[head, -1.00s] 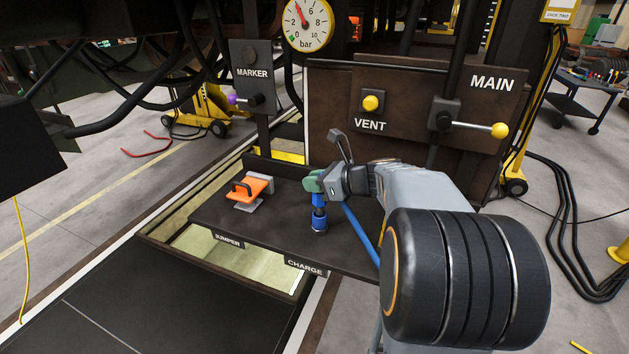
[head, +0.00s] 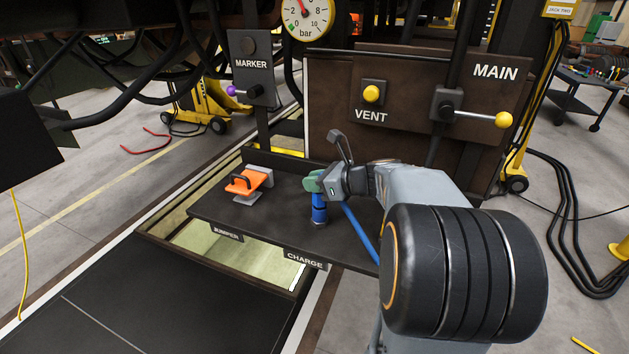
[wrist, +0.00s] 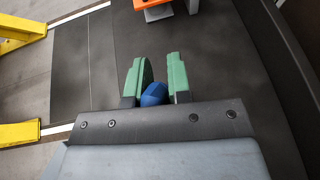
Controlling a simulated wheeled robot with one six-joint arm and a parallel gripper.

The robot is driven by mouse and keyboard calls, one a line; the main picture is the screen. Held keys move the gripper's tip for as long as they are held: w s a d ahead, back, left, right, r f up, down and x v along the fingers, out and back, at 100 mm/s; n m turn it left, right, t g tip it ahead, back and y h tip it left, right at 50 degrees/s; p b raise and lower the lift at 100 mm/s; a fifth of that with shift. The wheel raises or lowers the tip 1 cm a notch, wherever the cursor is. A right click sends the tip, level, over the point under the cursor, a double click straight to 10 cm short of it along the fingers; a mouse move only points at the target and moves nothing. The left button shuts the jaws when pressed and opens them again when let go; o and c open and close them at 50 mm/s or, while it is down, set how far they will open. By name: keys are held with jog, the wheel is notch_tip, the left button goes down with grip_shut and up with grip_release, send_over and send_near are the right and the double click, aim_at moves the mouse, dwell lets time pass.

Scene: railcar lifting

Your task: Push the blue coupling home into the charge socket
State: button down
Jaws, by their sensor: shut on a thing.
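The blue coupling (head: 319,200) is upright above the shelf marked CHARGE, with a blue hose (head: 360,235) running from it to the lower right. My gripper (head: 314,182) has green fingers shut on its top. The charge socket (head: 319,220) shows as a blue piece on the shelf directly under the coupling. The two look in line and meeting, but I cannot tell how deep the coupling sits. In the wrist view the blue coupling (wrist: 154,95) shows between the green fingers (wrist: 158,80), and the socket is hidden.
An orange jumper plug (head: 246,183) sits on the shelf (head: 270,230) to the left.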

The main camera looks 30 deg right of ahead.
jog(key=shift+f, duration=0.15)
jog(key=c, duration=1)
grip_release()
jog(key=b+v, duration=0.1)
jog(key=v, duration=1.2)
jog(key=shift+s+d, duration=0.2)
jog(key=shift+s, duration=0.1)
